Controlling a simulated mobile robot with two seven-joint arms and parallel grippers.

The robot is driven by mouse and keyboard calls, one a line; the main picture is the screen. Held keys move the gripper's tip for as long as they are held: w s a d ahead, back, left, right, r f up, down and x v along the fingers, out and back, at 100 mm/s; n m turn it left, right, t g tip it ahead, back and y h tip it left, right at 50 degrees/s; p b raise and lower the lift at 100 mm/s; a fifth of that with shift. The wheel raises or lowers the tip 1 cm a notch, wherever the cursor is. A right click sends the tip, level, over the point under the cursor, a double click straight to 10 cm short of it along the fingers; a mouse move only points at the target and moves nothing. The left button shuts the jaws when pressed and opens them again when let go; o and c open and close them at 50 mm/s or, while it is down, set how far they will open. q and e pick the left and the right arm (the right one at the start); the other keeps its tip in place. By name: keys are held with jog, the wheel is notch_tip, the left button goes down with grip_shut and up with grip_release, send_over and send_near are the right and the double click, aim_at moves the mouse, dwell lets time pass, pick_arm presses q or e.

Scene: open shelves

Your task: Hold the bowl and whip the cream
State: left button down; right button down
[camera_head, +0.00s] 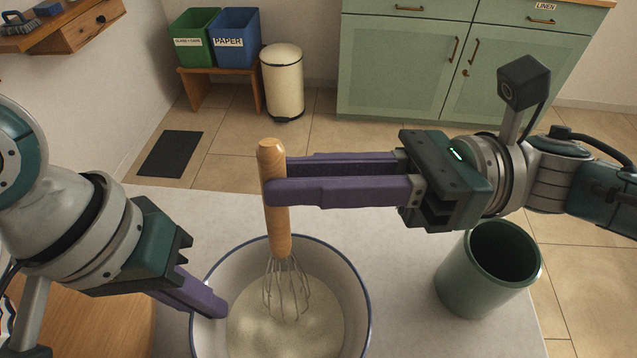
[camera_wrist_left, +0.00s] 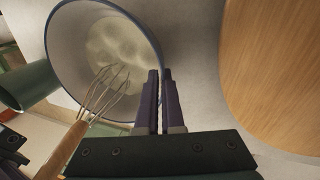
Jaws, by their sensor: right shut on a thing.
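The white bowl (camera_head: 355,285) with a blue rim stands on the light table and holds pale cream (camera_head: 255,325). It also shows in the left wrist view (camera_wrist_left: 75,50). My right gripper (camera_head: 272,190) is shut on the wooden handle of the whisk (camera_head: 277,225). The whisk is nearly upright, with its wire end in the bowl, low over or in the cream. The whisk also shows in the left wrist view (camera_wrist_left: 72,140). My left gripper (camera_head: 215,305) is at the bowl's left rim, its fingers close together there; whether they pinch the wall is unclear.
A dark green canister (camera_head: 470,285) stands on the table right of the bowl, below my right arm. A round wooden board (camera_wrist_left: 280,70) lies left of the bowl. Bins (camera_head: 237,35), a trash can (camera_head: 282,85) and green cabinets (camera_head: 400,70) stand beyond.

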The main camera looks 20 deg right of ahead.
notch_tip(320, 180, up, 12)
jog(key=w, duration=0.1)
jog(key=shift+w+d, duration=0.15)
jog(key=shift+d, duration=0.2)
dwell(0.7)
jog(key=shift+r, duration=0.1)
pick_arm(q)
jog(key=c, duration=1)
grip_release()
